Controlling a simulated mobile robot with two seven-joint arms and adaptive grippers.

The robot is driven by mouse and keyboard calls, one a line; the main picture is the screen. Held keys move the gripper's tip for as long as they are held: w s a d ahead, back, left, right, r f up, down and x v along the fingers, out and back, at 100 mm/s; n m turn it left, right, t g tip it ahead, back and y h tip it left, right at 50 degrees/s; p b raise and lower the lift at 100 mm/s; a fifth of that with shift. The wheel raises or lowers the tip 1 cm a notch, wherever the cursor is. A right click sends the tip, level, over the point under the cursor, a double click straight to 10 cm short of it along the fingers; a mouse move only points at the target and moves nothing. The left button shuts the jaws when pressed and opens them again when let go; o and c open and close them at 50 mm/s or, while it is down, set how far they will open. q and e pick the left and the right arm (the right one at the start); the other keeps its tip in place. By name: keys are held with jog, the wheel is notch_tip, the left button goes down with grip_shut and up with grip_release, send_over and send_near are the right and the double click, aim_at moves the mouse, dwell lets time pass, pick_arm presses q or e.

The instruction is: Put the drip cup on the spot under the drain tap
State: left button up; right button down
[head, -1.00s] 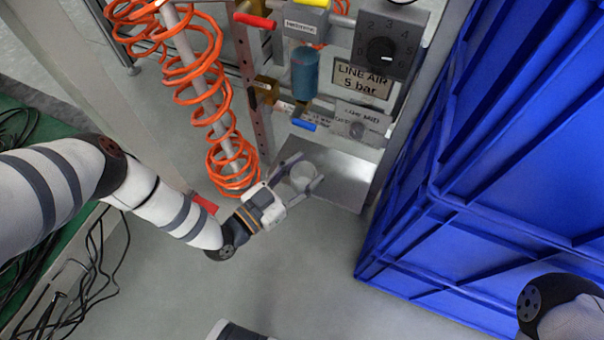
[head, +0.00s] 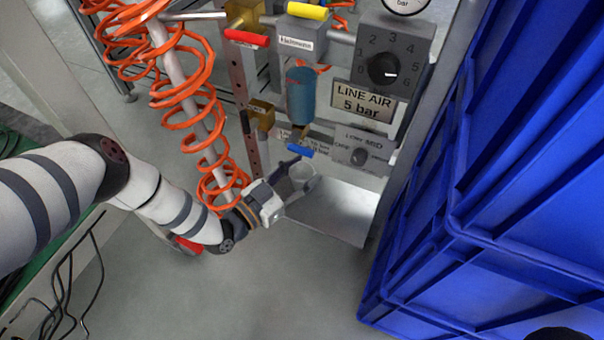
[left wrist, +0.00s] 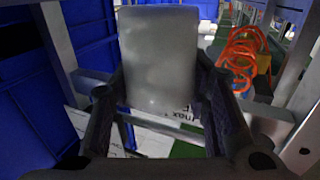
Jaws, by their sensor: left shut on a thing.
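The drip cup (head: 304,180) is a pale grey cup. My left gripper (head: 305,172) is shut on it, one finger on each side. In the left wrist view the cup (left wrist: 160,55) fills the space between the dark fingers. In the head view the cup shows just below the drain tap's blue handle (head: 299,150), over the back of a pale metal plate (head: 340,210). The tap hangs under a blue filter bowl (head: 301,95). The spot under the tap is hidden, and I cannot tell the cup's height above the plate.
Blue crates (head: 500,190) stand close on the right. An orange coiled hose (head: 185,100) hangs left of the rack post, close to my left wrist. A red-handled valve (head: 246,39) and a dial box (head: 388,65) are higher up. Floor in front is clear.

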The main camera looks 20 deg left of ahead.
pick_arm(q)
jog(key=shift+f+b, duration=0.35)
jog(key=shift+f, duration=0.05)
dwell(0.4)
jog(key=o, duration=1.2)
jog(key=v, duration=1.2)
